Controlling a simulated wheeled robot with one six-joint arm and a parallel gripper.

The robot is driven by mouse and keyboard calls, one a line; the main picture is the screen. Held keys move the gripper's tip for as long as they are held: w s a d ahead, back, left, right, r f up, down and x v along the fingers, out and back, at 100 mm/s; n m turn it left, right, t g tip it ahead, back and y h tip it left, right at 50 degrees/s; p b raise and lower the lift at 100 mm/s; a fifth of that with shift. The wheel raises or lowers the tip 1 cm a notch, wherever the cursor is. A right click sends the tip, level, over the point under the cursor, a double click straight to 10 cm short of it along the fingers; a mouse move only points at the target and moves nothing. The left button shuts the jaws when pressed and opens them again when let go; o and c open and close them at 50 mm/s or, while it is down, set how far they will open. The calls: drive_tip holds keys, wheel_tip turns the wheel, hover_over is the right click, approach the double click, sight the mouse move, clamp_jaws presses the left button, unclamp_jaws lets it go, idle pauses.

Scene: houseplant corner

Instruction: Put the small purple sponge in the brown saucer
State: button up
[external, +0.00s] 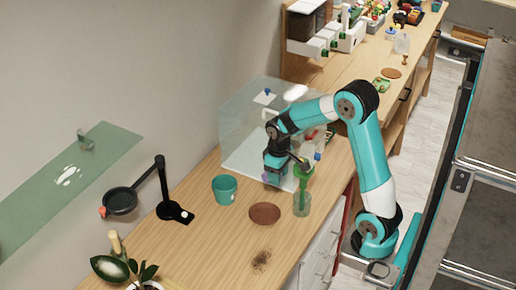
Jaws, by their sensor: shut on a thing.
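My gripper (273,174) points down over the wooden counter, beside the clear glass box. It is shut on the small purple sponge (267,177), of which only a small part shows at the fingertips. The brown saucer (265,214) lies flat on the counter, below the gripper in the picture, and looks empty. The sponge is apart from the saucer, toward the back. I cannot tell exactly how high the sponge is held.
A teal pot (225,190) stands left of the saucer. A clear cup (302,204) with a green thing in it stands close on the right. A black lamp stand (176,212) is at the left. Dark soil (262,261) lies in front.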

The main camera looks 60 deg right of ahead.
wheel_tip(320, 180, up, 2)
drive_tip(key=shift+r, duration=0.15)
drive_tip(key=w+t+b, duration=0.1)
drive_tip(key=w, duration=0.1)
drive_tip(key=w+r+t+b, duration=0.1)
drive_tip(key=w+t, duration=0.1)
drive_tip(key=shift+w+t, duration=0.3)
drive_tip(key=shift+w, duration=0.1)
hover_over(260, 214)
drive_tip(key=s, duration=0.1)
wheel_tip(260, 214, down, 15)
drive_tip(key=shift+s+r, duration=0.1)
drive_tip(key=shift+s, duration=0.05)
wheel_tip(260, 214, down, 4)
drive_tip(key=shift+f+p, duration=0.25)
drive_tip(key=shift+p, duration=0.05)
drive_tip(key=shift+f+b, duration=0.45)
drive_tip(key=shift+f, duration=0.15)
drive_tip(key=o, duration=1)
drive_tip(key=shift+r, duration=0.1)
drive_tip(key=shift+c, duration=0.2)
